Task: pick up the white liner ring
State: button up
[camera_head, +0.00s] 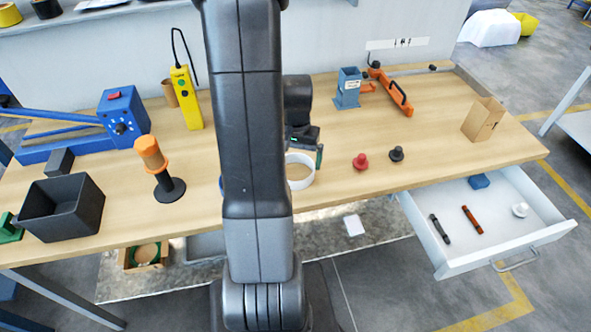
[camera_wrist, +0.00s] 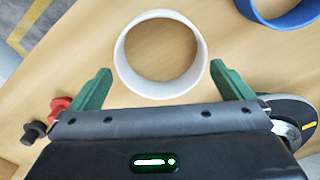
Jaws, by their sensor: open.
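The white liner ring (camera_wrist: 121,62) lies on the wooden workbench with its round opening facing up. In the head view the ring (camera_head: 311,172) shows just right of my arm, partly hidden by the arm. My gripper (camera_wrist: 163,78) is open, and its two green fingers stand apart on either side of the near part of the ring in the wrist view. I cannot tell whether either finger touches it. In the head view my gripper (camera_head: 305,153) is mostly hidden behind my arm, with one green finger visible at the ring's right side.
A blue ring (camera_wrist: 283,18) lies close by. Red (camera_head: 360,162) and black (camera_head: 397,154) knobs stand right of the white ring. A post with an orange top (camera_head: 150,153) and a black bin (camera_head: 63,210) are at left. An open drawer (camera_head: 488,214) juts out at front right.

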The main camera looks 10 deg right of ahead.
aim_at(296, 175)
jog(key=shift+f+p, duration=0.35)
jog(key=shift+f, duration=1.7)
jog(key=shift+c, duration=0.2)
jog(key=c, duration=0.6)
